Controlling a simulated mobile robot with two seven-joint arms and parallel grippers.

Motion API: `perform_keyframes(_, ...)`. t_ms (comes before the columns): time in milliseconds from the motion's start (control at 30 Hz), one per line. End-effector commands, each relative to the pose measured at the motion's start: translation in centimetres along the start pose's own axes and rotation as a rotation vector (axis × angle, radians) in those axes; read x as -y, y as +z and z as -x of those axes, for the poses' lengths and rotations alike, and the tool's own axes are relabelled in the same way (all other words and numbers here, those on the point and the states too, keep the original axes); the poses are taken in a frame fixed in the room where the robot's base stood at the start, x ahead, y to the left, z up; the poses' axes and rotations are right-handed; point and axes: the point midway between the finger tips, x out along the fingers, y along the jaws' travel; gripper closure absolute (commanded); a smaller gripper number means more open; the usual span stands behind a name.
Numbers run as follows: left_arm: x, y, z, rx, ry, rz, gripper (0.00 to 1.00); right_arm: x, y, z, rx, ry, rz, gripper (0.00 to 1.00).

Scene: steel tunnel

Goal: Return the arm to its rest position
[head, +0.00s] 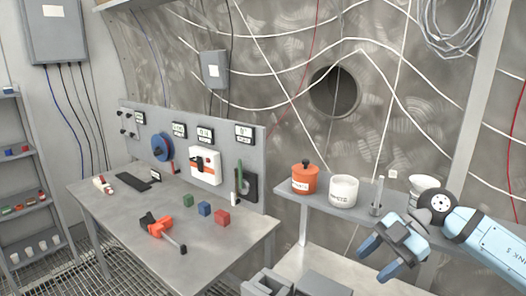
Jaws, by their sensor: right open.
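My right gripper (377,260) is at the lower right, on a light blue arm (490,240) that comes in from the right edge. Its two blue-tipped fingers are apart, with nothing between them, and point down and left. It is in front of the right shelf (330,213) and hides part of the shelf's right end. My left gripper is not in view.
An orange lidded pot (305,180), a white jar (343,192), a metal cylinder (376,195) and a white vessel (424,186) stand on the shelf near the gripper. The left table (190,262) holds an orange tool (157,226) and blocks (222,217).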

Motion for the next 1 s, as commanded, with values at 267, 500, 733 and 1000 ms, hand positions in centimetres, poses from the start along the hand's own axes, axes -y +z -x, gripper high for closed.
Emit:
perform_keyframes(267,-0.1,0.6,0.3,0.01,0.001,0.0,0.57,0.0,-3.8,-10.3,-0.658,0.446,0.141,0.46)
perform_keyframes(500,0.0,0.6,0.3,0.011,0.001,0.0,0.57,1.0,0.5,-14.0,-0.783,1.027,-0.108,0.46)
perform_keyframes(733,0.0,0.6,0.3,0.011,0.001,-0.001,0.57,7.8,10.1,-20.0,-0.473,1.375,-0.583,0.46)
perform_keyframes(1000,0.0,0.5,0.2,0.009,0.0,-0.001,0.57,20.1,16.7,-27.9,-0.049,1.304,-1.014,0.46)
